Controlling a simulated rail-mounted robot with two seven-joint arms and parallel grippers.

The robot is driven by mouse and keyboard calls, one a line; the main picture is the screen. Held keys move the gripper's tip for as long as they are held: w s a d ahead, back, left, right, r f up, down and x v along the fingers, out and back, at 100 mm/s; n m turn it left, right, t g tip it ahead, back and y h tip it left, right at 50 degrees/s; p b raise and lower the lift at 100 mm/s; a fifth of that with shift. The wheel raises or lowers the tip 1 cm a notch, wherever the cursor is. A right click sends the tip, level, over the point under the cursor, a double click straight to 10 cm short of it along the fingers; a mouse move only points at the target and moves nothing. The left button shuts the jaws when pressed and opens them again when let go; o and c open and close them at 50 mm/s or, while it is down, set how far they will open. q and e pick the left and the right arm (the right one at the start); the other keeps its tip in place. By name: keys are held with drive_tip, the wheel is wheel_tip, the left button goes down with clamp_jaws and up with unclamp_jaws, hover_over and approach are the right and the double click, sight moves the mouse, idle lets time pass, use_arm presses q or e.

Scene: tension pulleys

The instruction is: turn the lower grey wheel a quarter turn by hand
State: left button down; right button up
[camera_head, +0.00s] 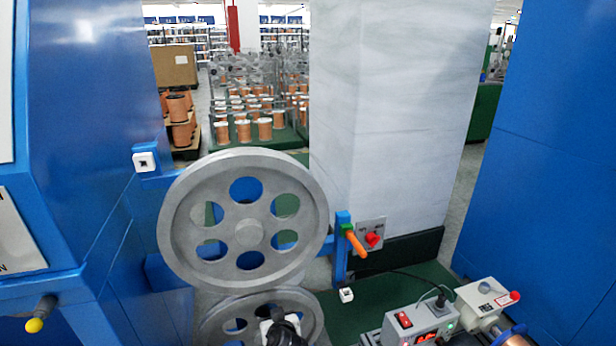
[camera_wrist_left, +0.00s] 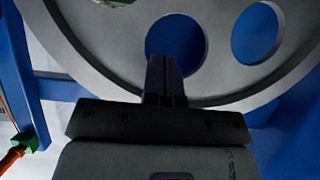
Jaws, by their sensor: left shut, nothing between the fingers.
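The lower grey wheel (camera_head: 222,319) stands upright at the bottom of the head view, partly cut off by the frame and partly covered by my left arm's dark end. The larger upper grey wheel (camera_head: 185,215), with several round holes, stands above it. In the left wrist view a grey wheel (camera_wrist_left: 105,60), which appears to be the lower one, fills the upper part. My left gripper (camera_wrist_left: 165,62) is shut and empty, its fingertips overlapping a round hole near the rim. Whether the fingers are inside the hole or touch it, I cannot tell. My right gripper is not in view.
A blue bracket with an orange handle (camera_head: 354,243) and a red switch (camera_head: 373,239) sit right of the upper wheel. A grey control box (camera_head: 420,322) stands at lower right. Blue machine housings (camera_head: 85,130) flank both sides. A yellow-tipped lever (camera_head: 38,318) is at lower left.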

sight(289, 308)
use_arm(q)
drive_tip(key=shift+w+d+r, duration=0.1)
drive_tip(key=shift+w+d, duration=0.1)
drive_tip(key=shift+d, duration=0.5)
drive_tip(key=shift+w+d, duration=0.25)
drive_tip(key=shift+d, duration=0.4)
drive_tip(key=shift+w+d+r, duration=0.1)
drive_tip(key=shift+w+d, duration=0.1)
drive_tip(key=shift+d, duration=0.5)
drive_tip(key=shift+d, duration=0.1)
